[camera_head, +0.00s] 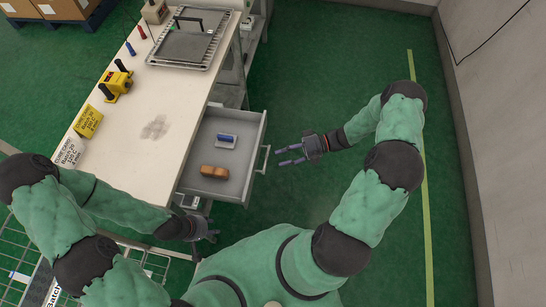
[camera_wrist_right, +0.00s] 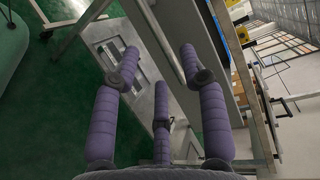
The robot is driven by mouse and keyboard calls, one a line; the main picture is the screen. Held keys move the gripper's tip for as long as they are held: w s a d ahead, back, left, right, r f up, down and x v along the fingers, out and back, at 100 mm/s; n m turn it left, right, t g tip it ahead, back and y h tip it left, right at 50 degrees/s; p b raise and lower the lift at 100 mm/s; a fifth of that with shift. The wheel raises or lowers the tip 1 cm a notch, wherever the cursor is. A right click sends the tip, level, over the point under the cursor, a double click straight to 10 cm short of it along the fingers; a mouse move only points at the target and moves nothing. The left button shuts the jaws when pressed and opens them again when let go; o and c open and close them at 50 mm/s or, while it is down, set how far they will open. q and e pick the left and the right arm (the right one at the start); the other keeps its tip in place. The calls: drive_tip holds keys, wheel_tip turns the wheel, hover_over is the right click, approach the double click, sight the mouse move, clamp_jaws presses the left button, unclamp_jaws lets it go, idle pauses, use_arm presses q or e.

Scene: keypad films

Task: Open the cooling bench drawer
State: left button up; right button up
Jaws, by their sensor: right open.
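The cooling bench drawer (camera_head: 238,182) is grey and stands pulled out from the right side of the bench (camera_head: 150,125). Its bar handle (camera_head: 263,160) is on the drawer's right-hand front. Inside lie a blue object on a pale base (camera_head: 226,140) and a brown block (camera_head: 214,172). My right gripper (camera_head: 279,156) is open and empty just right of the handle, with a small gap between them in the head view. Its purple fingers are spread in the right wrist view (camera_wrist_right: 160,65). My left gripper (camera_head: 212,234) hangs near the bench's front corner, below the drawer; its finger opening is unclear.
Green floor is free right of the drawer, up to a wall (camera_head: 500,150).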

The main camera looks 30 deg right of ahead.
drive_tip(key=v, duration=0.7)
drive_tip(key=shift+a, duration=0.1)
idle(0.4)
